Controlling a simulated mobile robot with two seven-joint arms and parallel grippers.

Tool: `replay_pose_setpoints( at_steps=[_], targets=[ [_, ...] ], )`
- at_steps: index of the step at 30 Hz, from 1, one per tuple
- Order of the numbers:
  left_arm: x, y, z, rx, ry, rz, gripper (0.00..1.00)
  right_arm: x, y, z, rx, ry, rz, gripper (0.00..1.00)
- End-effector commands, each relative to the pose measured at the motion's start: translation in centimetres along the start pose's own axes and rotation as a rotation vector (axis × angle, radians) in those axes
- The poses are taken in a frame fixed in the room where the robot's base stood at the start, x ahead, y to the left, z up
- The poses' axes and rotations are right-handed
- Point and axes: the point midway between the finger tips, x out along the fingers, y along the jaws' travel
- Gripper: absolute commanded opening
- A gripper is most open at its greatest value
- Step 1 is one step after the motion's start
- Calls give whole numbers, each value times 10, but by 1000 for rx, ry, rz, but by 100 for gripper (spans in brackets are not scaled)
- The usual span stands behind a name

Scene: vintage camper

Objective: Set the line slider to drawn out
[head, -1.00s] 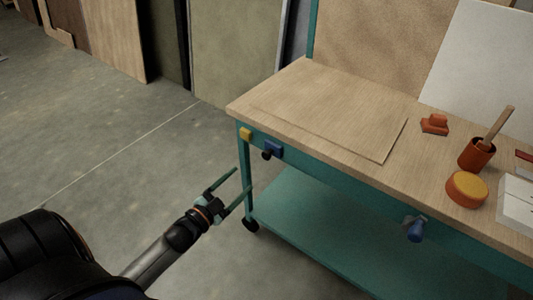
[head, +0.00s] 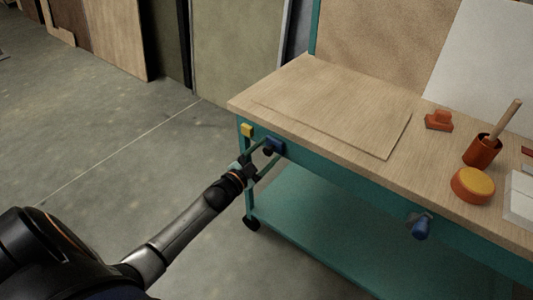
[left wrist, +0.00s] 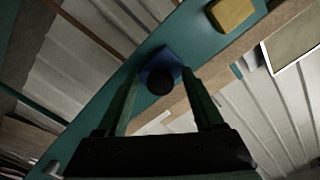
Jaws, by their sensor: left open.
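A blue block (head: 275,145) with a dark round knob is on the teal front rail of the workbench, near its left end; I take it to be the line slider. In the left wrist view the blue mount (left wrist: 160,60) and its black knob (left wrist: 161,81) show between the finger ends. My left gripper (head: 270,153) is open, with its fingers reaching up to the block, one on each side of the knob. I cannot tell whether they touch it. The fingers partly cover the block in the head view. My right gripper is not in view.
A yellow block (head: 247,130) sits left of the slider on the rail. A blue knob (head: 421,228) sticks out farther right. The wooden benchtop (head: 315,75) holds a red cup (head: 482,152) and a yellow-topped round tin (head: 472,185). A teal lower shelf (head: 330,225) lies below; open floor is at left.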

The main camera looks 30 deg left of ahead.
Motion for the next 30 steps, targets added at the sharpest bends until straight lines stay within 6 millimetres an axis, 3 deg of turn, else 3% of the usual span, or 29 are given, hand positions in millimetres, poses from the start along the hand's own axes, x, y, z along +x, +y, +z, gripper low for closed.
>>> replay_pose_setpoints(
  at_steps=[9,27,30],
  targets=[
    [2,0,0,1,0,0,68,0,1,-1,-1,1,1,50],
    [2,0,0,1,0,0,0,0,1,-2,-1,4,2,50],
    [2,0,0,1,1,0,0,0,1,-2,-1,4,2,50]
  ],
)
